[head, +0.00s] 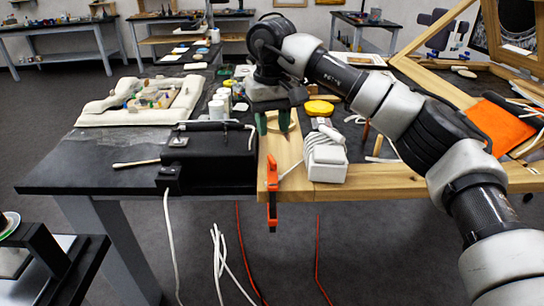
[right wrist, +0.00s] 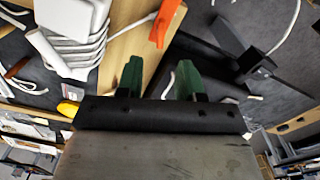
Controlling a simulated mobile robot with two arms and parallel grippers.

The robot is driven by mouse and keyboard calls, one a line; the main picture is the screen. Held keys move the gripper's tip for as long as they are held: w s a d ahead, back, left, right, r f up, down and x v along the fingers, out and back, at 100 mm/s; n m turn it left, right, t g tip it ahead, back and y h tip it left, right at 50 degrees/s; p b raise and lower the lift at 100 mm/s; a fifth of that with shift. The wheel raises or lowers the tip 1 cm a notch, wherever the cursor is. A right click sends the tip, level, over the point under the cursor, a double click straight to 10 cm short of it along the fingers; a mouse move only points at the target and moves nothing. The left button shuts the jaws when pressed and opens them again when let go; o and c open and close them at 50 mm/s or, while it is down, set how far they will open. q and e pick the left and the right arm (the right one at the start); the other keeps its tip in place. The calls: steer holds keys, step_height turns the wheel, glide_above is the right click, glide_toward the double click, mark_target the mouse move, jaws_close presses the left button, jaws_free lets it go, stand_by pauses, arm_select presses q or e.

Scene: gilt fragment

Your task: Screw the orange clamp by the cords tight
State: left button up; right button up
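The orange clamp (head: 272,190) grips the front edge of the wooden frame, upright, with its lower part hanging below the edge. It also shows in the right wrist view (right wrist: 166,20), at the top, beyond the fingertips. My right gripper (head: 273,123) is above and behind the clamp, apart from it, with its green fingers spread and nothing seen between them. In the right wrist view, the two green fingers (right wrist: 160,77) stand apart. White cord (head: 325,153) is wrapped around a white block just right of the clamp. My left gripper is not in view.
A black case (head: 208,160) stands left of the clamp. A yellow round lid (head: 319,108) and white jars (head: 217,108) are behind. An orange sheet (head: 500,126) lies at right. White cords (head: 218,262) and red cords (head: 318,262) hang below the table's front edge.

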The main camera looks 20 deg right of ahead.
mark_target(272, 158)
step_height(272, 158, down, 7)
steer(key=shift+f, duration=0.15)
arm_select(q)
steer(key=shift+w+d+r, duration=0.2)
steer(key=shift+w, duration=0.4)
arm_select(e)
steer(key=shift+f, duration=0.45)
jaws_close()
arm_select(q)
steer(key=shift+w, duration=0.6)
